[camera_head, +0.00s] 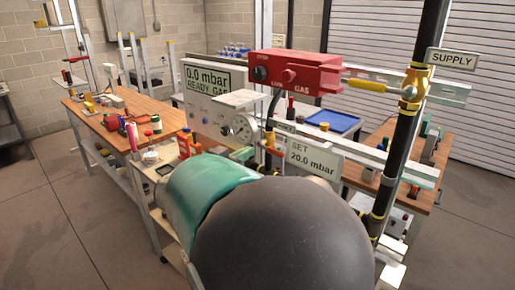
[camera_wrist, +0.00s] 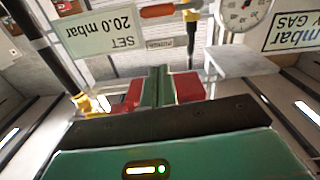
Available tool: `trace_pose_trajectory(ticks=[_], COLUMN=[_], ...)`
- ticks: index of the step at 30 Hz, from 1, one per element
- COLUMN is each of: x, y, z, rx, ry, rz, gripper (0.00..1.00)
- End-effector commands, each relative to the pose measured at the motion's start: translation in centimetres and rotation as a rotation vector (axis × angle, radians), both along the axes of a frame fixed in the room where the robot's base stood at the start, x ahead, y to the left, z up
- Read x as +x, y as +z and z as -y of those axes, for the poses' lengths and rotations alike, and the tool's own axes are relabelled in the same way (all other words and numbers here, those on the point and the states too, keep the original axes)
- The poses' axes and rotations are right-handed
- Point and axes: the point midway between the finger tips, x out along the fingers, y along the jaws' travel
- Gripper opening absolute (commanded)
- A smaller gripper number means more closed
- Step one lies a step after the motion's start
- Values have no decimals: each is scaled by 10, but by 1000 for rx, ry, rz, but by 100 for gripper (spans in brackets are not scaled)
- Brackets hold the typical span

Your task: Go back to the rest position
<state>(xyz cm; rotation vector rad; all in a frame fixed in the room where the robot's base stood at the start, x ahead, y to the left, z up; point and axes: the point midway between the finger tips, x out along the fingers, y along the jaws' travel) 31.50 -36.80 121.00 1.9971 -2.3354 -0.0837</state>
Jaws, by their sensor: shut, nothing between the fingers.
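My gripper (camera_wrist: 159,74) shows in the wrist view with its two green fingers pressed together and nothing between them. Its tips point towards the test rig, below the SET 20.0 mbar sign (camera_wrist: 98,30), which appears upside down there. In the head view my dark rounded arm joint and green arm link fill the lower middle and hide most of the gripper. The gauge also shows in the wrist view (camera_wrist: 243,12).
A black vertical pipe (camera_head: 400,150) with a yellow-handled valve (camera_head: 368,86) and SUPPLY sign (camera_head: 452,59) rises close on the right. A wooden workbench (camera_head: 90,112) with tools stands left. A blue tray (camera_head: 333,121) lies behind the rig. Bare floor (camera_head: 60,220) is open at left.

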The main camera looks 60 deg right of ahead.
Motion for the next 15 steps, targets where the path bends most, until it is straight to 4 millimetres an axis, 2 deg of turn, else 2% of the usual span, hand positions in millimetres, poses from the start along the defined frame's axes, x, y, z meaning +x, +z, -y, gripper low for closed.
trace_pose_trajectory(ticks=[4, 15], x=[0, -2], y=[0, 0], z=[-8, -8], rx=[0, 0], ry=[0, -1], rz=[-1, -1], gripper=[0, 0])
